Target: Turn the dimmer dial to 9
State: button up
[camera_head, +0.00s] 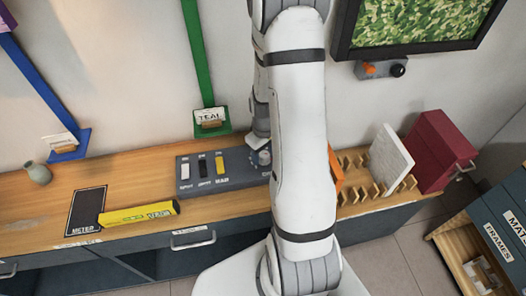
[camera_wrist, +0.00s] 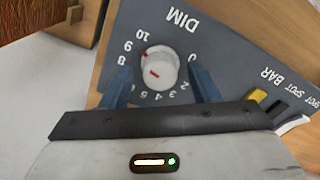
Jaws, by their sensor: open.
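The dimmer dial (camera_wrist: 160,68) is a round white knob on a grey panel marked DIM, with numbers from 0 to 10 around it. One red mark is on the knob's face and another is at its rim near 9 and 10. I cannot tell exactly which number it is set to. My gripper (camera_wrist: 158,72) is open, with blue fingers on either side of the dial; contact is unclear. In the head view, the grey control panel (camera_head: 228,183) lies on the wooden counter, and my arm hides its right end.
Right of my arm are wooden slots (camera_head: 377,192), a white slab (camera_head: 391,158) and a red box (camera_head: 438,150).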

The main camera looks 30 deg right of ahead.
jog(key=c, duration=1)
jog(key=shift+o, duration=0.2)
jog(key=shift+f+b, duration=0.1)
jog(key=shift+b, duration=0.4)
jog(key=shift+m, duration=0.3)
jog(key=o, duration=1)
jog(key=shift+c, duration=0.2)
jog(key=shift+r, duration=0.25)
